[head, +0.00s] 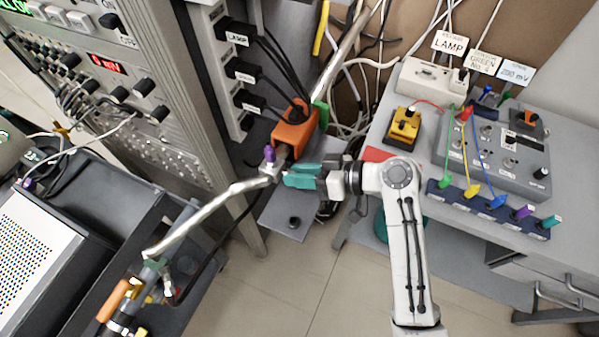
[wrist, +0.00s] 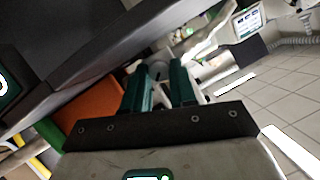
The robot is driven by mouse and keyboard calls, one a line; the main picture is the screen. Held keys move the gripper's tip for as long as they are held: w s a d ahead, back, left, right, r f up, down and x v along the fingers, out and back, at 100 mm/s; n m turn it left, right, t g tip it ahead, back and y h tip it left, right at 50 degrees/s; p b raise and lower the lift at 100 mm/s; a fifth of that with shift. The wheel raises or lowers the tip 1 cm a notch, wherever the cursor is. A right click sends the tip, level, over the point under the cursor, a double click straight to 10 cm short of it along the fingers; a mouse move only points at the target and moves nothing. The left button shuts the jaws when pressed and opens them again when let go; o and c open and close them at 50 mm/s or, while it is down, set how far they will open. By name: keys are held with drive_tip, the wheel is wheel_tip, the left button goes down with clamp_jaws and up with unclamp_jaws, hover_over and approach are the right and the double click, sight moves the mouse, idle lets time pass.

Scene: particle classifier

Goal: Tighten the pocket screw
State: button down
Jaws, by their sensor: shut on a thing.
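My gripper (head: 285,176) with teal fingers is at the silver pipe fitting, on the right side of the pipe joint. In the wrist view, its two dark green fingers (wrist: 160,82) close on a small grey part (wrist: 158,68), which I take to be the pocket screw. The fingers hide most of it. A purple knob (head: 269,153) stands on the fitting just above and left of the fingertips. A silver pipe (head: 210,208) runs from the fitting down to the left. An orange block (head: 295,134) sits behind the fitting and also shows in the wrist view (wrist: 88,103).
A tall grey instrument rack (head: 195,90) stands to the left. A grey bench (head: 440,240) on the right carries a yellow box (head: 404,127) and a control panel with coloured cables. Loose cables hang behind the joint. Tiled floor (head: 300,285) lies open below.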

drive_tip(key=shift+w+m+g, duration=0.1)
drive_tip(key=shift+m+g, duration=0.2)
drive_tip(key=shift+m, duration=0.3)
drive_tip(key=c, duration=0.9)
unclamp_jaws()
drive_tip(key=shift+d, duration=0.1)
drive_tip(key=b+v, duration=0.2)
drive_tip(key=v, duration=0.8)
drive_tip(key=shift+d, duration=0.4)
drive_tip(key=shift+f, duration=0.1)
